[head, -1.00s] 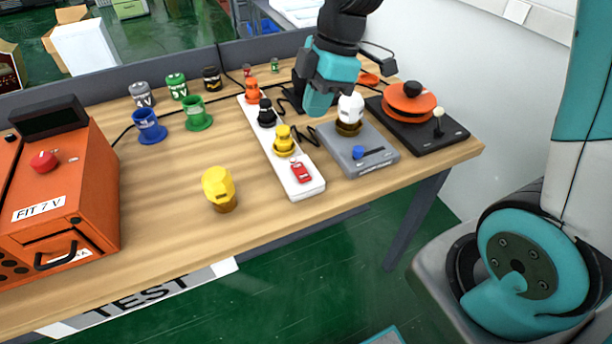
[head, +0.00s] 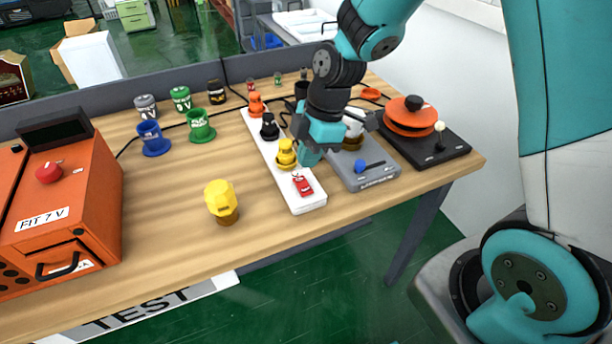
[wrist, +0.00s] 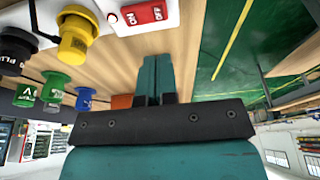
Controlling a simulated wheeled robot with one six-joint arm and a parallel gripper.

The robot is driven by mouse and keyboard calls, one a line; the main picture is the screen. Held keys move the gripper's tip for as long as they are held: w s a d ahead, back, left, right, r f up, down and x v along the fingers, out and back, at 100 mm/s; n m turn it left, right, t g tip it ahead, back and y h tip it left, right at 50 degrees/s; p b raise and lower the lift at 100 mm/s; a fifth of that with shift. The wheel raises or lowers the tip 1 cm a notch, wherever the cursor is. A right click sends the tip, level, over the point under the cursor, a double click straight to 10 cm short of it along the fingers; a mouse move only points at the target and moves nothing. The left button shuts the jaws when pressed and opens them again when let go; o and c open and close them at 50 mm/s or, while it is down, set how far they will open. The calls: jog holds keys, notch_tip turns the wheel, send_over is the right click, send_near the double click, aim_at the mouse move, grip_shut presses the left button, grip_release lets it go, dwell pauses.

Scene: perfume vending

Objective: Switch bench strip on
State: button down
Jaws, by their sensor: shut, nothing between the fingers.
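The bench strip (head: 309,203) is a long white power strip lying on the wooden bench, with orange, black and yellow plugs standing along it. Its red rocker switch (head: 303,186) is at the near end. In the wrist view the switch (wrist: 143,14) is marked ON at the left and OFF at the right; I cannot tell which side is pressed. My gripper (head: 306,160) is shut and empty, with its fingertips close to the switch and the yellow plug (head: 287,154). In the wrist view the fingertips (wrist: 157,62) appear apart from the switch.
A grey device with a blue knob (head: 361,166) stands right of the strip, partly hidden by my arm. Beyond it is a black base with an orange disc (head: 410,115). A loose yellow plug (head: 221,201) and an orange box (head: 70,200) are at left. Bench between is clear.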

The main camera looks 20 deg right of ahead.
aim_at(302, 190)
jog(key=x, duration=0.4)
jog(key=d+x, duration=0.1)
jog(key=x, duration=0.1)
jog(key=shift+p, duration=0.4)
jog(key=shift+f, duration=0.2)
jog(key=shift+f+b, duration=0.35)
jog(key=shift+s, duration=0.15)
jog(key=shift+r, duration=0.1)
jog(key=shift+w+r, duration=0.2)
jog(key=shift+w, duration=0.6)
